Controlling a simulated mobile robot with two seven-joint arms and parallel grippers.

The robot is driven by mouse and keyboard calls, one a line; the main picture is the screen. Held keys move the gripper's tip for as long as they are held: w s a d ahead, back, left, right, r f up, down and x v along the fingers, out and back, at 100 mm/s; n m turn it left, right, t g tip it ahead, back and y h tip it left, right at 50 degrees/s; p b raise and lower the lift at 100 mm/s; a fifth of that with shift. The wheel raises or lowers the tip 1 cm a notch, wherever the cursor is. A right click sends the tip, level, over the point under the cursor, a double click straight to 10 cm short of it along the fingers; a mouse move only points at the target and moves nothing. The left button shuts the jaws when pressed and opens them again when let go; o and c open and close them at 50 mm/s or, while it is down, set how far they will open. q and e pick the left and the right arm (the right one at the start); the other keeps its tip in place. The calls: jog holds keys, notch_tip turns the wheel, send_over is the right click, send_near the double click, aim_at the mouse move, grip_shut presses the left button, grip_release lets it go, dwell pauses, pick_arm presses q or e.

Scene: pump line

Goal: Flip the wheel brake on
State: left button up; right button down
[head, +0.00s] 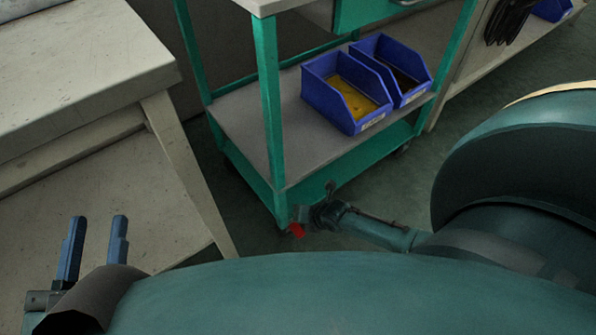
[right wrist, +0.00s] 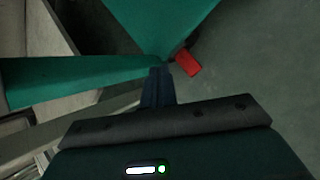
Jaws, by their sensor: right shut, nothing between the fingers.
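The wheel brake is a small red lever (head: 296,229) at the foot of the green trolley's (head: 268,100) front corner leg. In the right wrist view the red lever (right wrist: 188,63) sticks out just right of and beyond my fingertips. My right gripper (head: 318,216) is down at that corner, shut and empty. In the right wrist view its closed fingers (right wrist: 160,75) point at the green corner, beside the lever; I cannot tell whether they touch it. The caster wheel is mostly hidden. My left gripper (head: 95,235) is open and empty at the lower left.
Blue bins (head: 345,92) stand on the trolley's lower shelf, one with yellow contents. A pale workbench (head: 80,75) with a lower shelf stands at the left, close to the trolley. Grey floor (head: 415,160) is free right of the trolley.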

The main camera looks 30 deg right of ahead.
jog(key=shift+f, duration=0.1)
